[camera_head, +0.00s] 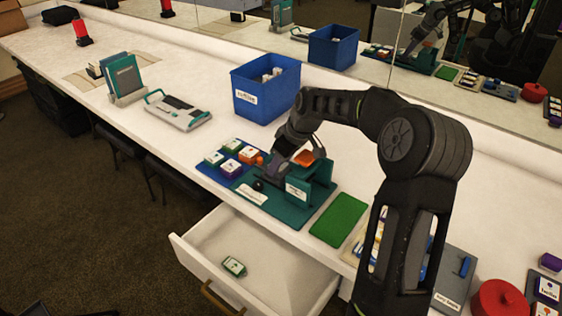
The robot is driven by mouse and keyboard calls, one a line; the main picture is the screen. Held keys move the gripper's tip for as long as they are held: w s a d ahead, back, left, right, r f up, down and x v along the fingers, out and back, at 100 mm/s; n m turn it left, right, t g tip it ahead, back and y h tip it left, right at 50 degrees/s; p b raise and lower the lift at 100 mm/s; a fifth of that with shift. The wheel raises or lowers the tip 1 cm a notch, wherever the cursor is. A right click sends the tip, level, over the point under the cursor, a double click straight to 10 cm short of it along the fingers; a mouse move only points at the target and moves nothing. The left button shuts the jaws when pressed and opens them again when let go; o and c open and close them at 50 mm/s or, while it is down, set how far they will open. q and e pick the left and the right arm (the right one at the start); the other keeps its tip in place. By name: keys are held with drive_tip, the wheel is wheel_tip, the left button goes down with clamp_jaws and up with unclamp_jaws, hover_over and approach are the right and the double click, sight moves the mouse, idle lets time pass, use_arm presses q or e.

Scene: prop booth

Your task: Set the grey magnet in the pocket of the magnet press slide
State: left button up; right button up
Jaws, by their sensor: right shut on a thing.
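My right gripper (279,167) reaches down at the left side of the teal magnet press (318,184). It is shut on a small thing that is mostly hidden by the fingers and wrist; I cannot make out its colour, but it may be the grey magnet. The press stands on a teal base (290,212) with a white label and a dark knob (258,185) at its front left. The slide's pocket is hidden or too small to make out. An orange part (304,158) shows behind my wrist. My left gripper is not in view.
A blue mat (213,174) left of the press holds several coloured blocks with white tops. A green mat (339,219) lies right. A blue bin (265,105) stands behind. An open drawer (205,232) below holds a small green-edged item (234,266). A mirror lines the back.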

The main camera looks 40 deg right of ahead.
idle(0.4)
drive_tip(key=o, duration=1.5)
drive_tip(key=shift+c, duration=0.2)
drive_tip(key=v, duration=0.7)
drive_tip(key=shift+s+r, duration=0.2)
drive_tip(key=shift+r, duration=0.15)
